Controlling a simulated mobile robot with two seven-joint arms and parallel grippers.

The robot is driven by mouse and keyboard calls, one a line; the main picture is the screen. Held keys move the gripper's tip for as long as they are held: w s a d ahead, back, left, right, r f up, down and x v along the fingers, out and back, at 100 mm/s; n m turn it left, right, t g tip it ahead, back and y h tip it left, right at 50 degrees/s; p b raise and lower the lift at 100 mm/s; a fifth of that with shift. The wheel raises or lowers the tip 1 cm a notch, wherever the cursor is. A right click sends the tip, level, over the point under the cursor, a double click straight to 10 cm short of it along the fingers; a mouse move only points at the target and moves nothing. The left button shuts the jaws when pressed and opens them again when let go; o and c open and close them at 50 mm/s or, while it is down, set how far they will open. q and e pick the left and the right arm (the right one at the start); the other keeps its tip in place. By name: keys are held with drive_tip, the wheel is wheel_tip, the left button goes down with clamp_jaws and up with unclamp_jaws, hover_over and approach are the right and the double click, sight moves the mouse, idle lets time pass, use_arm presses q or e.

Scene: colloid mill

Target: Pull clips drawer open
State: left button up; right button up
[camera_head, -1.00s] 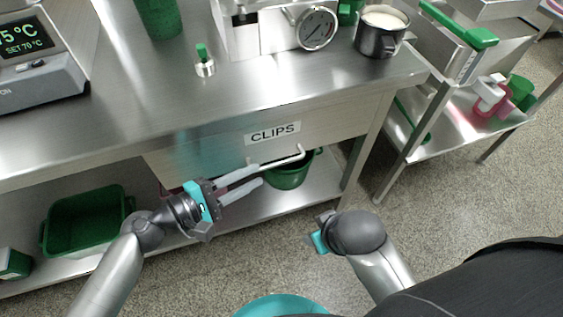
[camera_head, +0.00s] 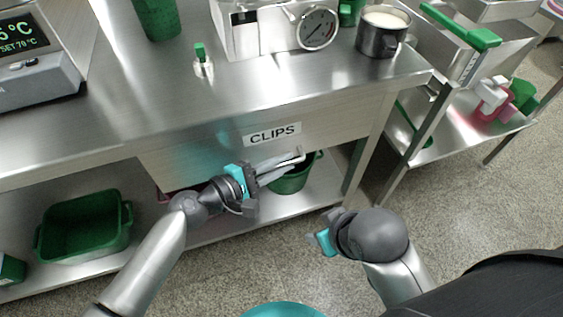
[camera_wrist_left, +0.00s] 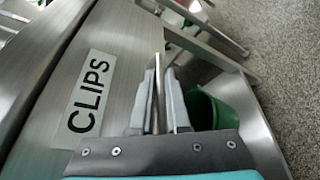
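The clips drawer (camera_head: 340,128) is a steel front under the table top with a CLIPS label (camera_head: 272,134). It looks pushed in, with no gap showing. Its bar handle (camera_head: 300,153) stands out below the label. My left gripper (camera_head: 278,170) is at the handle with its fingers drawn close together. In the left wrist view the handle bar (camera_wrist_left: 157,75) runs between the two fingers (camera_wrist_left: 159,100), which look closed around it. The drawer front also fills the left of that view. My right gripper (camera_head: 322,237) hangs apart, below and right of the drawer; its fingertips are not clear.
A green bucket (camera_head: 298,181) stands on the lower shelf behind the handle. A green tub (camera_head: 80,232) is at the shelf's left. A steel pot (camera_head: 378,40) and a gauge unit (camera_head: 317,29) stand on the table. The floor in front of the drawer is open.

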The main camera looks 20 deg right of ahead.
use_arm(q)
clamp_jaws()
idle(1.0)
